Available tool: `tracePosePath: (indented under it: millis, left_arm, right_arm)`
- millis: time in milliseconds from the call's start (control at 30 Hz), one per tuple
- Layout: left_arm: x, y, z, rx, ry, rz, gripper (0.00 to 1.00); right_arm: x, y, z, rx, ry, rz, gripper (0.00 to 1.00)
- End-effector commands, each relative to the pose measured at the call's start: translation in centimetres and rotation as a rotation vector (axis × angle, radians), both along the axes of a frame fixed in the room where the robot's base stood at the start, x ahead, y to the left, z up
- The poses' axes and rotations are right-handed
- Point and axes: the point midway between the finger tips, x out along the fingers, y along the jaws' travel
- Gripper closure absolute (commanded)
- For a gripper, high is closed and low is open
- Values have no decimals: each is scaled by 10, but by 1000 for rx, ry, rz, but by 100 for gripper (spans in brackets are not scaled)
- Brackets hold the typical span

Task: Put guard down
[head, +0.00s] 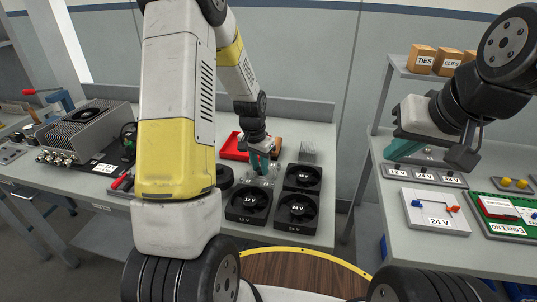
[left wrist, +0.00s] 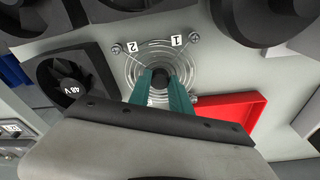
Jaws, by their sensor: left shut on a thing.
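The guard is a round wire grille of concentric rings (left wrist: 138,62), with two screw-like lugs beside the labels "1" and "2". It shows small in the head view below my left gripper (head: 262,164). In the left wrist view, my left gripper (left wrist: 161,84) is shut on the dark centre of the guard, and its teal fingers hide part of the rings. The guard is over the grey tabletop among the fans; I cannot tell whether it touches. My right gripper (head: 405,150) is over the right table, its fingertips too hidden to judge.
Black fans stand near the guard, at the front left (head: 248,203), front right (head: 297,210) and behind (head: 303,177). A red tray (head: 233,147) lies behind. A metal power unit (head: 88,130) stands left. The right table holds a 24 V board (head: 435,212) and a green board (head: 507,210).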

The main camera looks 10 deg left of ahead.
Motion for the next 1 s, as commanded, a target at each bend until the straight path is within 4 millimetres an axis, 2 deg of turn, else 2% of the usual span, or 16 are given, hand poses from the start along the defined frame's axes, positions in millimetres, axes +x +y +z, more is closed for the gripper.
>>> tracePosePath:
  millis: [167, 200, 267, 300, 667, 767, 1000]
  left_arm:
    - [0, 0, -3, 0, 0, 0, 100]
    - [0, 0, -2, 0, 0, 0, 68]
    - [0, 0, -2, 0, 0, 0, 56]
    - [0, 0, -2, 0, 0, 0, 54]
    - [0, 0, 3, 0, -1, 0, 54]
    - [-1, 1, 15, -1, -4, 0, 54]
    - [-8, 4, 66, 0, -5, 0, 54]
  right_arm:
    - [0, 0, 0, 0, 0, 0, 100]
    - [0, 0, 0, 0, 0, 0, 100]
    - [0, 0, 0, 0, 0, 0, 100]
    - [0, 0, 0, 0, 0, 0, 100]
    - [0, 0, 0, 0, 0, 0, 100]
    - [0, 0, 0, 0, 0, 0, 100]
    - [0, 0, 0, 0, 0, 0, 100]
